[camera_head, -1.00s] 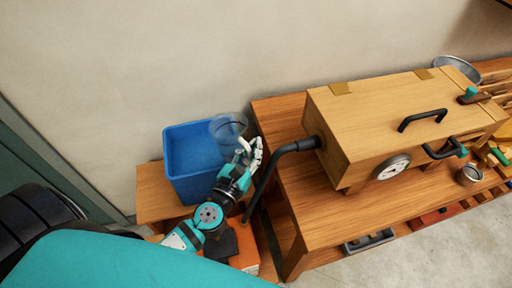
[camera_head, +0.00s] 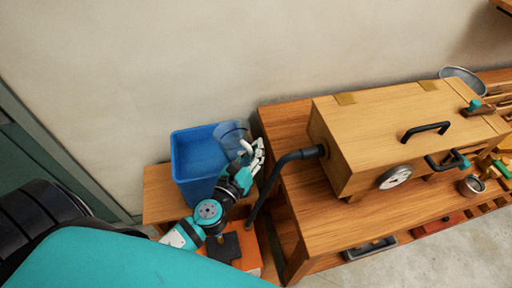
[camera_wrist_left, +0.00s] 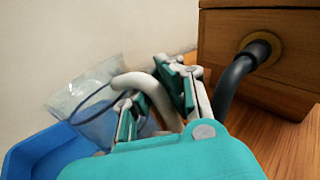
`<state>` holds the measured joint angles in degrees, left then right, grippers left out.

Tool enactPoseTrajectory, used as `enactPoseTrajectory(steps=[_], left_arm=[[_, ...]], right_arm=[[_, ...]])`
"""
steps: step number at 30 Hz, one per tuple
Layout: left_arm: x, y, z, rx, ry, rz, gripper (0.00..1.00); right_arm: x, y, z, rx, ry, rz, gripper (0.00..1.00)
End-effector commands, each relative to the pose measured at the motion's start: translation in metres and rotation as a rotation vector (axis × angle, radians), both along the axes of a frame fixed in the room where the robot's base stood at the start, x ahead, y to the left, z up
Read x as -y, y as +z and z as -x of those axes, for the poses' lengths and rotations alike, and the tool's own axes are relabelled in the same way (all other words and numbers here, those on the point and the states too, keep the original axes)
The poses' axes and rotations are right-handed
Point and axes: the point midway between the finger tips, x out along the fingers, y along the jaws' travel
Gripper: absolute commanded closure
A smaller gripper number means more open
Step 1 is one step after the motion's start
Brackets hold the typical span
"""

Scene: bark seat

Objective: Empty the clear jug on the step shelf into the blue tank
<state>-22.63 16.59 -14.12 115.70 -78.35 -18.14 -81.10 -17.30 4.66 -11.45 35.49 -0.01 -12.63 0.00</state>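The clear jug (camera_head: 232,132) is held tilted at the right rear rim of the blue tank (camera_head: 181,170). In the left wrist view the jug (camera_wrist_left: 75,97) leans left, with its wide mouth toward the tank (camera_wrist_left: 28,158). My left gripper (camera_head: 252,160) is beside the tank's right side. In the left wrist view its fingers (camera_wrist_left: 158,98) are closed around the jug's pale curved handle (camera_wrist_left: 135,80). I cannot tell whether liquid is in the jug, and the tank's bottom is hidden. My right gripper is not in view.
A wooden smoker-like box (camera_head: 380,125) with a dial stands on the wooden bench (camera_head: 330,225). Its black bent pipe (camera_head: 285,163) runs down close to my left gripper's right side. The tank stands on a lower wooden step (camera_head: 160,200). A wall is behind.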

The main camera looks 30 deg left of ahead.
Motion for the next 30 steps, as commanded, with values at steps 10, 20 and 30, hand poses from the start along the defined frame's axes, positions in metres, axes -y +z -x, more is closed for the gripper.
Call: enactPoseTrajectory(steps=[10,20,30], left_arm=[[-0.001,0.009,-0.001,-0.01,0.0,0.055,1.0],[-0.002,0.016,-0.001,-0.019,-0.001,0.095,1.0],[-0.004,0.022,-0.001,-0.028,0.0,0.135,1.0]], right_arm=[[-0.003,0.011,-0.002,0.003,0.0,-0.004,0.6],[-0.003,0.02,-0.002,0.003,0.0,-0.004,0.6],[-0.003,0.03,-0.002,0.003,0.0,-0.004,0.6]])
